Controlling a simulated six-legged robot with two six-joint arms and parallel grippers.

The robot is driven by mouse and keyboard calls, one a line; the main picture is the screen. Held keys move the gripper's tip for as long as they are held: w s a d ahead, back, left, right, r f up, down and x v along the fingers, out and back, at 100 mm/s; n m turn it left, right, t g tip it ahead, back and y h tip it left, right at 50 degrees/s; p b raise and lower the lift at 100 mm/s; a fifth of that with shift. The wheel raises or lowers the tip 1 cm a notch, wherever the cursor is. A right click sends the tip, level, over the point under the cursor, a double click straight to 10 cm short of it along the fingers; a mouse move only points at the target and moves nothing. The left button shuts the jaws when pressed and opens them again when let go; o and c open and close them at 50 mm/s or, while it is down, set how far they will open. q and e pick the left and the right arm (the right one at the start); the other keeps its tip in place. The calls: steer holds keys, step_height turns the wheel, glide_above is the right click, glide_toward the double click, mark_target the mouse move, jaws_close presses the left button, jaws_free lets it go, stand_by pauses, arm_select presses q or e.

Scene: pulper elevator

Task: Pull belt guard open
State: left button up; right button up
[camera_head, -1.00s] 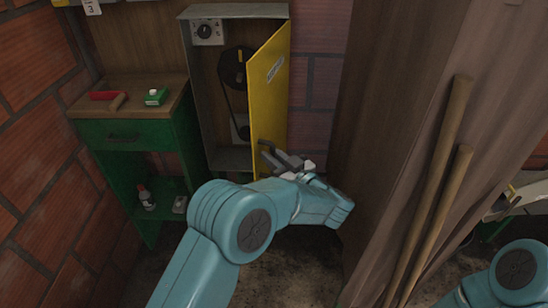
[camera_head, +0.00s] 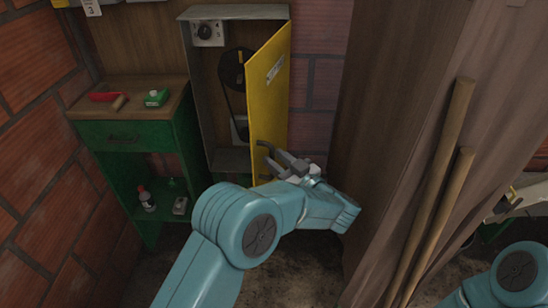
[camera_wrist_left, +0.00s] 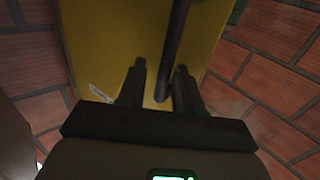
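The belt guard (camera_head: 267,90) is a yellow door on the grey metal cabinet. It stands swung open to the right, showing a black pulley (camera_head: 233,68) and belt inside. Its dark handle (camera_head: 262,147) is low on the door. My left gripper (camera_head: 284,160) is just right of the handle. In the left wrist view its two fingers (camera_wrist_left: 160,88) are spread apart, with the dark bar of the handle (camera_wrist_left: 174,50) running between them, closer to the right finger. Contact cannot be made out. My right gripper is out of view; only part of that arm shows at lower right.
A brown wooden panel (camera_head: 385,120) is close on the right of my left arm. Two wooden poles (camera_head: 455,120) lean there.

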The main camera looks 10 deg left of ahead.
arm_select(q)
steer(key=v, duration=0.6)
steer(key=shift+c, duration=0.3)
